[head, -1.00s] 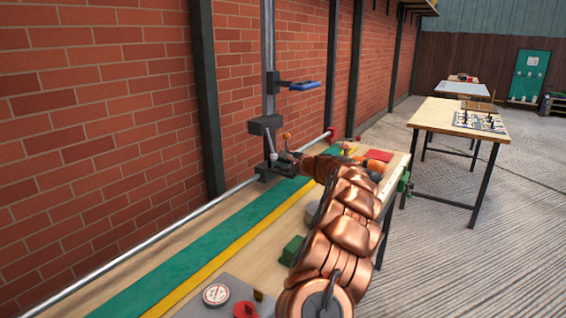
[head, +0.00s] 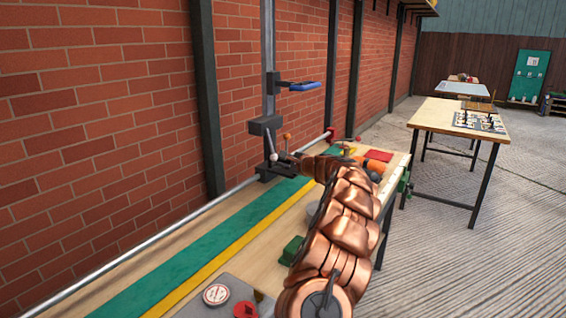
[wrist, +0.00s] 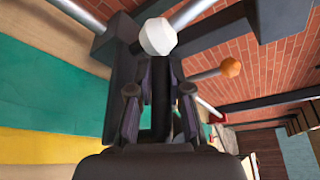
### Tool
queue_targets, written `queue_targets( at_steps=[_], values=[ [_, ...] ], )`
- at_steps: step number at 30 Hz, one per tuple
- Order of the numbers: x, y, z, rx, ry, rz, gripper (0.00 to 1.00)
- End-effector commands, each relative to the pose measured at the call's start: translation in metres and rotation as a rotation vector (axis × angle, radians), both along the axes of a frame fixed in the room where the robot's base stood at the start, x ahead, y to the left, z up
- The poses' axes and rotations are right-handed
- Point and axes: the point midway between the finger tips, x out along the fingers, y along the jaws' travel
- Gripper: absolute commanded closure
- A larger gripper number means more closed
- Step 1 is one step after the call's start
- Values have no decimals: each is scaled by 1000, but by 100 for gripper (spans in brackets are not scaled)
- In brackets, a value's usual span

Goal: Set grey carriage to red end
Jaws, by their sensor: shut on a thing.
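The grey carriage (head: 265,125) sits on a steel rail (head: 150,234) along the brick wall, with a tall grey post rising from it. It bears a white knob (head: 273,157) and an orange knob (head: 286,136). A red end (head: 330,131) caps the rail's far end, a short way beyond the carriage. My gripper (head: 284,158) is at the carriage's front side. In the wrist view my gripper (wrist: 160,100) has its fingers closed around a dark part of the carriage just below the white knob (wrist: 158,36). The exact grip is partly hidden.
The bench carries a green strip (head: 170,262) and a yellow strip (head: 215,265). A green block (head: 291,250), a red square (head: 378,155) and an orange cylinder (head: 371,167) lie near my arm. Another table (head: 450,118) stands right.

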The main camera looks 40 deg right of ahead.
Motion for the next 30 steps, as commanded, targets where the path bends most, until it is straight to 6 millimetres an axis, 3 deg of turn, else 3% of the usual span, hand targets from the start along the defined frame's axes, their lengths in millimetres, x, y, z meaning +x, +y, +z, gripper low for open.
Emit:
queue_targets(
  at_steps=[30],
  values=[
    [8,-72,6,-10,3,-26,100]
  ],
)
